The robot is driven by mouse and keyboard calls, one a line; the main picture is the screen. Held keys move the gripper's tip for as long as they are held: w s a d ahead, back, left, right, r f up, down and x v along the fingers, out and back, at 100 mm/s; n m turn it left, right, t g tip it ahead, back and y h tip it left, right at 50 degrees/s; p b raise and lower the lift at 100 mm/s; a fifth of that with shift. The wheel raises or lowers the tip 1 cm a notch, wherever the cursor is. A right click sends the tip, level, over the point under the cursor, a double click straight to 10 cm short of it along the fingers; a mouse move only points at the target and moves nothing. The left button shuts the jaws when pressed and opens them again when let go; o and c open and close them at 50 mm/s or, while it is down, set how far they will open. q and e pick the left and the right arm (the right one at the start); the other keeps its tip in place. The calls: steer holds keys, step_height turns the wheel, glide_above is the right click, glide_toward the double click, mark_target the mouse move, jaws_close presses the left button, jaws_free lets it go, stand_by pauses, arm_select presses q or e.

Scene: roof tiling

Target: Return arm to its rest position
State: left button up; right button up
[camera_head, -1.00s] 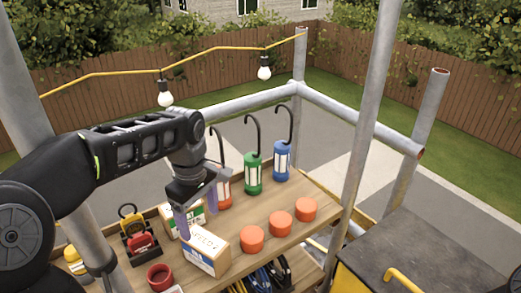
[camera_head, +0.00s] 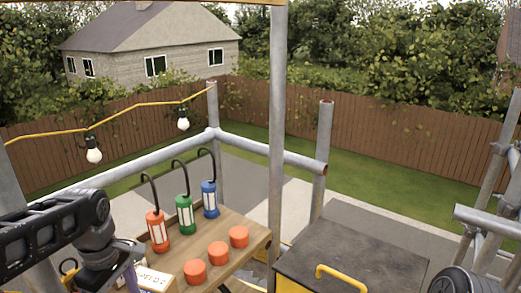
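My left arm comes in from the left, and my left gripper (camera_head: 126,276) is low in the head view, above the left part of the wooden shelf (camera_head: 232,222). A purple-grey finger shows beside a small white-topped box (camera_head: 154,280). The rest of the gripper is hidden or cut off by the bottom edge, so I cannot tell its opening or whether it touches the box. A dark round joint of my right arm shows at the bottom right. My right gripper is not in view.
Three orange cylinders (camera_head: 218,252) stand in front. A black-topped box (camera_head: 350,258) with a yellow handle is right of the shelf. Scaffold poles (camera_head: 277,130) rise around it.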

arm_select(q)
steer(key=s+d+f+m+h, duration=0.1)
steer(key=d+f+m, duration=0.3)
steer(key=d+f, duration=0.55)
steer(key=d+f+m+h, duration=0.2)
steer(key=d+f+m, duration=0.25)
steer(key=f, duration=0.95)
steer(key=s+d+f+m+h, duration=0.1)
steer(key=s+d+f+m, duration=0.4)
steer(key=s+d+f, duration=0.6)
steer(key=s+f, duration=0.3)
steer(key=shift+s+t, duration=0.25)
steer(key=shift+t, duration=0.05)
